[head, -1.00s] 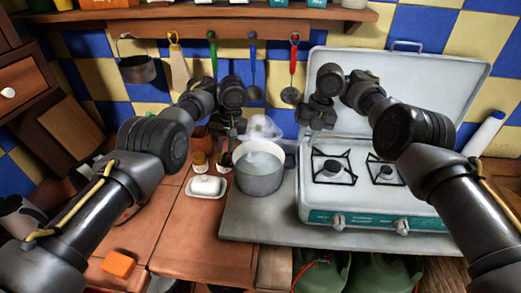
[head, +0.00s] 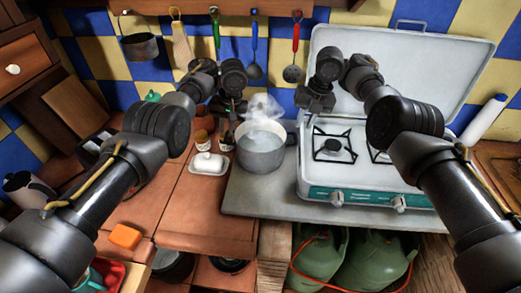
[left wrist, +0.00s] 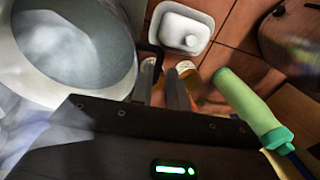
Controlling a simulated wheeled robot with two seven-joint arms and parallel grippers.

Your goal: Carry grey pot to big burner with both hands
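The grey pot (head: 259,158) stands steaming on the grey counter slab, left of the stove. Its round rim fills the upper left of the left wrist view (left wrist: 128,88), and a dark handle juts out beside my fingers. My left gripper (head: 228,110) is above and left of the pot; its two fingers (left wrist: 162,88) show a narrow gap with nothing clearly between them. My right gripper (head: 314,112) is above and right of the pot, apart from it, its fingers seemingly spread. The left burner (head: 335,147) is bare; my right arm partly hides the other burner (head: 379,156). I cannot tell which is bigger.
The white stove (head: 313,183) has its lid raised behind. A white butter dish (head: 209,163) and small jars (head: 201,138) stand left of the pot. Utensils hang on the wall. Green gas bottles (head: 320,255) are under the slab. An orange block (head: 125,236) lies front left.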

